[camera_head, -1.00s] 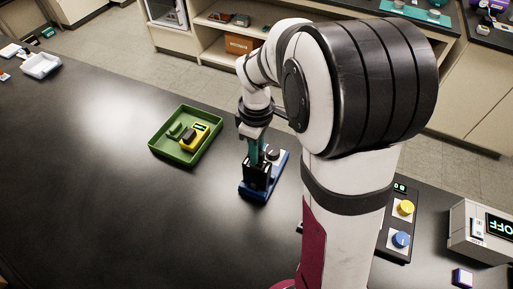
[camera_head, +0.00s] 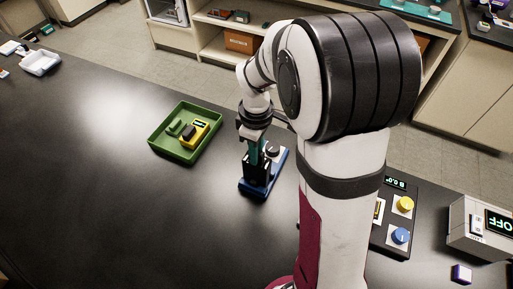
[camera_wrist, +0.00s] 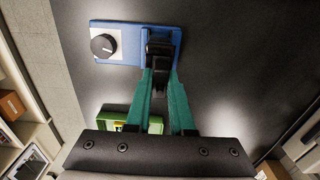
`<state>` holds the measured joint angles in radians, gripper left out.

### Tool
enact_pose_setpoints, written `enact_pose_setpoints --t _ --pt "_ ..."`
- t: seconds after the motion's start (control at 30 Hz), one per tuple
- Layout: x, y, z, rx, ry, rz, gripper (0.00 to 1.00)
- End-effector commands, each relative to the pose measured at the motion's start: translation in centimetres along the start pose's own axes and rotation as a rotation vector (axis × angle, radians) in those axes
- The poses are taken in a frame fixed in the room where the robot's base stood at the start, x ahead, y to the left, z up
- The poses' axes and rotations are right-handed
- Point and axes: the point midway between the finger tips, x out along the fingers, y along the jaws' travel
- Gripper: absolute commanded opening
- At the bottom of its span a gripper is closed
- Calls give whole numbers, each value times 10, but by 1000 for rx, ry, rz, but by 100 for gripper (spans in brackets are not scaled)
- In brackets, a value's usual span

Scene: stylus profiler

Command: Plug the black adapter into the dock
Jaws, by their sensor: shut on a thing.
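The blue dock (camera_head: 250,188) stands on the dark bench with a black knob (camera_head: 273,151) at its far end. In the wrist view the dock (camera_wrist: 120,52) shows its knob (camera_wrist: 103,44) on a white plate at the left. My gripper (camera_head: 256,160) is over the dock's near end, fingers pointing down. In the wrist view its teal fingers (camera_wrist: 161,78) are closed on the black adapter (camera_wrist: 160,52). The adapter is at the black socket end of the dock. I cannot tell how deep it sits, as the fingers and dark parts merge.
A green tray (camera_head: 160,148) with a yellow meter (camera_head: 200,132) and a small green block lies left of the dock. A control panel with yellow and blue knobs (camera_head: 402,204) and a grey box reading OFF (camera_head: 480,222) stand right of my arm.

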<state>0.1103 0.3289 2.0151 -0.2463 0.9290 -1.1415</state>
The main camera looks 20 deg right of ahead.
Motion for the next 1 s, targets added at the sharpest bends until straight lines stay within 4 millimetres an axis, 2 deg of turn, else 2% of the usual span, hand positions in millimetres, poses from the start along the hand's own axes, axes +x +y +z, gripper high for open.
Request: enact_pose_setpoints --t 0.63,0.67,0.83,0.87,1.0 --pt "2 0 0 1 -1 -1 0" --pt "2 0 0 1 -1 -1 23" --pt "2 0 0 1 -1 -1 53" --pt "2 0 0 1 -1 -1 56" --pt "2 0 0 1 -1 -1 56"
